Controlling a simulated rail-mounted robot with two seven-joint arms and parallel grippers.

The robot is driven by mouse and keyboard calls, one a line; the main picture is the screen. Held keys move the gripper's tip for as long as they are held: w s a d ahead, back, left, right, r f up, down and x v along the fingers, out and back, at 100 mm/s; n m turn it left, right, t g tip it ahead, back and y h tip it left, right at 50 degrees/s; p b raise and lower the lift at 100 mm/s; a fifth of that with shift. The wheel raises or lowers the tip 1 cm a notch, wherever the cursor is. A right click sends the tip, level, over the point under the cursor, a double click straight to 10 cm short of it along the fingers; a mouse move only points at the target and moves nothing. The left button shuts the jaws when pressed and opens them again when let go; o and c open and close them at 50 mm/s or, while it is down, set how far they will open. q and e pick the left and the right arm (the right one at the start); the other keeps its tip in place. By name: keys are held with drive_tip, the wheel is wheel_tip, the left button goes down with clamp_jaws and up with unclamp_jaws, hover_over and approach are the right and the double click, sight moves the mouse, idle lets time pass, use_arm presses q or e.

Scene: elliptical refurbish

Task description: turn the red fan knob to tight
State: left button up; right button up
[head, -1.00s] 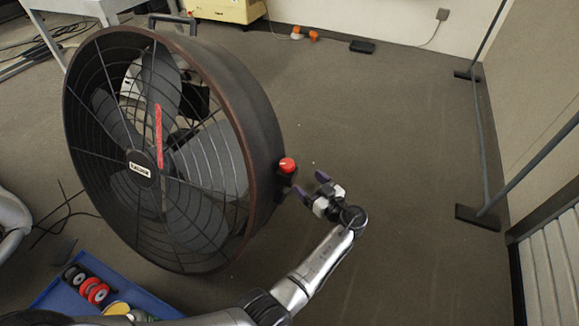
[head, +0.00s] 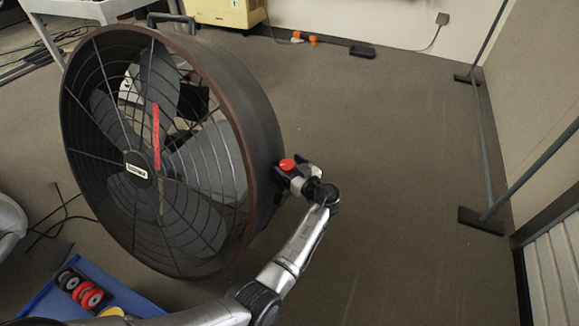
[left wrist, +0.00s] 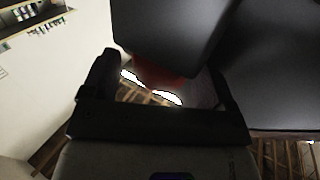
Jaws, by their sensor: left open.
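The large black round fan (head: 265,130) stands upright on the floor at the left of the head view. Its red knob (head: 287,164) sits on the right side of the housing. My left gripper (head: 293,171) is open at the knob, with its fingers on either side of it; contact cannot be told. In the left wrist view, a dark red, blurred patch of the knob (left wrist: 158,78) shows between the fingers of the gripper (left wrist: 160,88), partly hidden by a black block. My right gripper is not in view.
A blue tray (head: 130,294) with red and black round parts lies at the lower left. A yellowish box (head: 222,12) stands at the back. A grey metal frame (head: 482,150) stands at the right. The floor right of the fan is clear.

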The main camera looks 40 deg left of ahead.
use_arm(q)
drive_tip(key=c, duration=0.9)
drive_tip(key=shift+s+m+t+p, duration=0.15)
drive_tip(key=shift+m+t+p, duration=0.45)
drive_tip(key=shift+t, duration=0.5)
drive_tip(key=shift+c, duration=0.2)
drive_tip(key=m+t+h, duration=0.2)
drive_tip(key=m+t, duration=0.1)
drive_tip(key=t, duration=0.1)
drive_tip(key=shift+h, duration=0.3)
drive_tip(key=o, duration=0.7)
drive_tip(key=shift+o, duration=1.2)
